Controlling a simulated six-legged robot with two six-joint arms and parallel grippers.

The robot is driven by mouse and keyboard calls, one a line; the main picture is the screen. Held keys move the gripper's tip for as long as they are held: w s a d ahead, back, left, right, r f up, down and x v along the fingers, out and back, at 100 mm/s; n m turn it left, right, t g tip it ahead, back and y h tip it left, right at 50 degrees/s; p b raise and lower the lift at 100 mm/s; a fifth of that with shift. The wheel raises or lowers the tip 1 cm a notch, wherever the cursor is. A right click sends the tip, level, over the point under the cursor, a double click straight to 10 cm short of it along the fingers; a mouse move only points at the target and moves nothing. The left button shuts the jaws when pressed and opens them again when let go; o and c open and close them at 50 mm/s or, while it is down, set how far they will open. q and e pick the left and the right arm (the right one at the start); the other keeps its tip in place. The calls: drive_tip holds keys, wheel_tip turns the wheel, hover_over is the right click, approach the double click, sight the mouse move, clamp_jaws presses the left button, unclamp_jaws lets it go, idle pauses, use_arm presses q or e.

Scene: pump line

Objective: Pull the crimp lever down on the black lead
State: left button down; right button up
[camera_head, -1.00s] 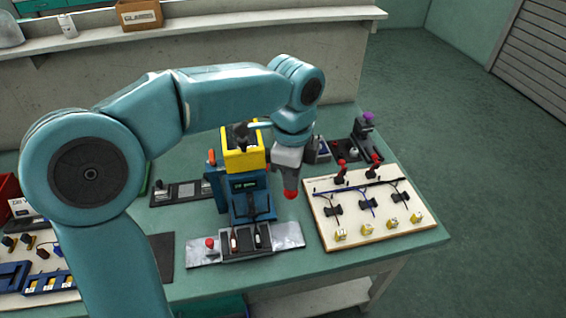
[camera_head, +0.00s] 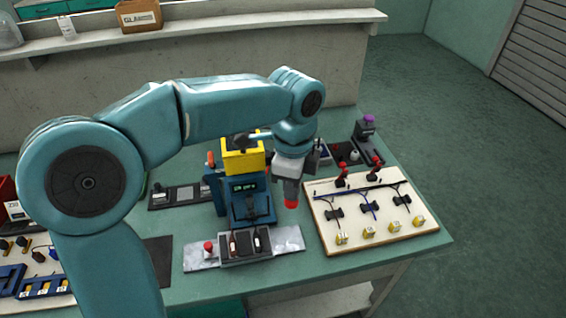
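The crimp press (camera_head: 240,187) is blue with a yellow head and stands near the middle of the bench. My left gripper (camera_head: 290,193) points down at its right side. A red knob, the end of the crimp lever (camera_head: 291,203), shows at its fingertips, and the gripper appears shut on it. In front of the press a grey fixture (camera_head: 246,246) holds small lead ends; I cannot tell which is the black lead. My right gripper is not in view.
A pale board (camera_head: 325,229) with leads, red clamps and yellow-based parts lies to the right. A dark tray (camera_head: 178,196) lies left of the press. Another board with blue holders (camera_head: 46,287) is at the far left.

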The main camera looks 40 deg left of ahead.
sight(291, 203)
use_arm(q)
drive_tip(key=shift+s+d+f+b, duration=0.1)
drive_tip(key=shift+f+b, duration=0.45)
drive_tip(key=shift+f, duration=0.5)
drive_tip(key=shift+f+b, duration=0.5)
drive_tip(key=shift+f, duration=0.35)
drive_tip(key=shift+f+b, duration=0.65)
drive_tip(key=shift+f, duration=0.05)
drive_tip(key=shift+r, duration=0.2)
